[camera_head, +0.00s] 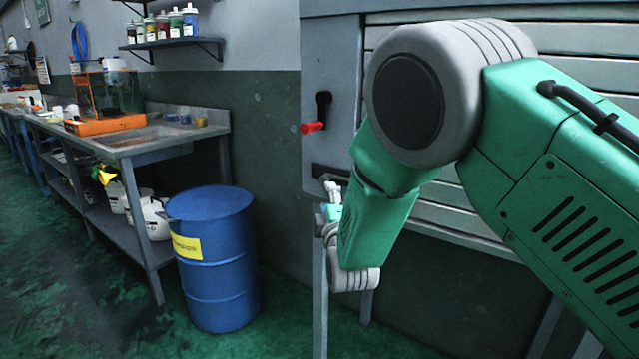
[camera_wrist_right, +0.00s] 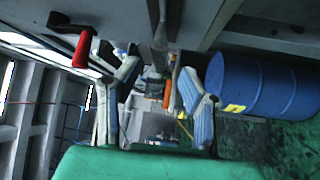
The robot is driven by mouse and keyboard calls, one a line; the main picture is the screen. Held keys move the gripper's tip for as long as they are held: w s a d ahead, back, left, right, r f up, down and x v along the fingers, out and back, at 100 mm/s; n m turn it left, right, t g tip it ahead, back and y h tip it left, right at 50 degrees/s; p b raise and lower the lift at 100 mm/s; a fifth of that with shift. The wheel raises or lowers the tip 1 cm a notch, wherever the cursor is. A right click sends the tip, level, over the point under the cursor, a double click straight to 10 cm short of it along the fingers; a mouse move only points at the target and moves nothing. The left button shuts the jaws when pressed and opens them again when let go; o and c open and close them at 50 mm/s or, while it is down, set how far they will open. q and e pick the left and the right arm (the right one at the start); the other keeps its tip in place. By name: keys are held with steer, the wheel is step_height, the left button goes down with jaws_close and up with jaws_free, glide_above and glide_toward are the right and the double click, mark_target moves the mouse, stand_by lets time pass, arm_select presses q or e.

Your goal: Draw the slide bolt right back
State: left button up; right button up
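A grey cabinet front (camera_head: 334,62) carries a red-handled lever (camera_head: 313,127) on a dark plate. Below it is a dark horizontal bar (camera_head: 326,171), which looks like the slide bolt; my right arm hides part of it. My right gripper (camera_head: 332,188) is just below this bar, small and partly hidden by my wrist. In the right wrist view the gripper (camera_wrist_right: 158,72) has its two fingers apart. A grey bar (camera_wrist_right: 159,32) comes down near the gap, with a small brownish knob (camera_wrist_right: 172,64) by the right fingertip; contact cannot be told. My left gripper is not in view.
The red handle (camera_wrist_right: 83,47) shows left of the fingers in the wrist view. A blue barrel (camera_head: 214,262) stands left of the cabinet, beside a workbench (camera_head: 140,144) with an orange-based box (camera_head: 105,124). Grey legs (camera_head: 320,300) stand under the cabinet. Floor in front is clear.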

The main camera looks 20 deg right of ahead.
mark_target(324, 180)
steer(key=w, duration=0.2)
steer(key=w+d+b, duration=0.1)
steer(key=w, duration=0.4)
steer(key=shift+w+d+r, duration=0.25)
steer(key=shift+d+r, duration=0.05)
steer(key=shift+r, duration=0.1)
steer(key=shift+w+a+r, duration=0.1)
steer(key=shift+w+r, duration=0.1)
steer(key=shift+w, duration=0.3)
jaws_close()
